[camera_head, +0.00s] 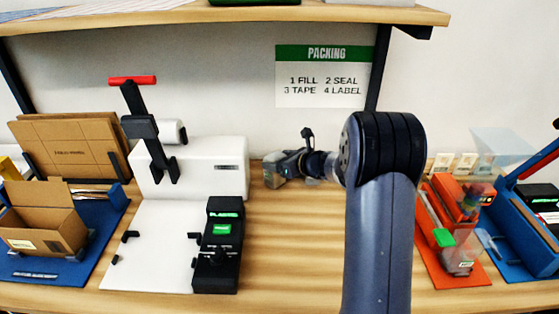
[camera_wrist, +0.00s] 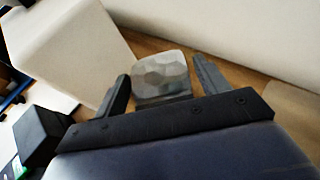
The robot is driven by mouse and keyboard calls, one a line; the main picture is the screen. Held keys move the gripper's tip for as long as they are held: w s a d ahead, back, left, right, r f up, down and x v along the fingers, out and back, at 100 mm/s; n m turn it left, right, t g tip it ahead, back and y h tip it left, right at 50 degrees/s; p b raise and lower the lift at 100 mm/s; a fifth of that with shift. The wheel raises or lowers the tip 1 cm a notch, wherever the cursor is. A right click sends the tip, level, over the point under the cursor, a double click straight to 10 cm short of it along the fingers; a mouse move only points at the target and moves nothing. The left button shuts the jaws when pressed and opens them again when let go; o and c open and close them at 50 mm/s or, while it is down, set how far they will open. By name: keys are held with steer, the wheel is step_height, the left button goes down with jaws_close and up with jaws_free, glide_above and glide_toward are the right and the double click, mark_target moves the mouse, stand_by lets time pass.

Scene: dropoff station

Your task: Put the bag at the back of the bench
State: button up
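The bag (camera_wrist: 160,72) is a small grey, faceted, partly see-through pouch. In the wrist view it lies between and just beyond the fingers of my gripper (camera_wrist: 162,82), with a narrow gap seeming to show on each side. In the head view my gripper (camera_head: 283,165) is low over the back of the bench, just right of the white sealing machine. The bag (camera_head: 273,176) shows there at the fingertips, small and partly hidden by the gripper. It appears to rest on the wood near the back wall.
The white sealer (camera_head: 215,165) with its black printer (camera_head: 218,255) stands left of my gripper. A cardboard box (camera_head: 42,225) sits on a blue mat farther left. An orange tape station (camera_head: 455,235) is at right. A shelf (camera_head: 230,14) hangs above. Bare wood (camera_head: 295,250) lies in front.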

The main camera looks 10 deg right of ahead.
steer(key=shift+o, duration=0.6)
steer(key=shift+r, duration=0.1)
steer(key=shift+r, duration=0.15)
steer(key=v, duration=1.2)
steer(key=shift+w, duration=0.1)
steer(key=x, duration=1.2)
steer(key=shift+r+p, duration=0.3)
steer(key=shift+r, duration=1.1)
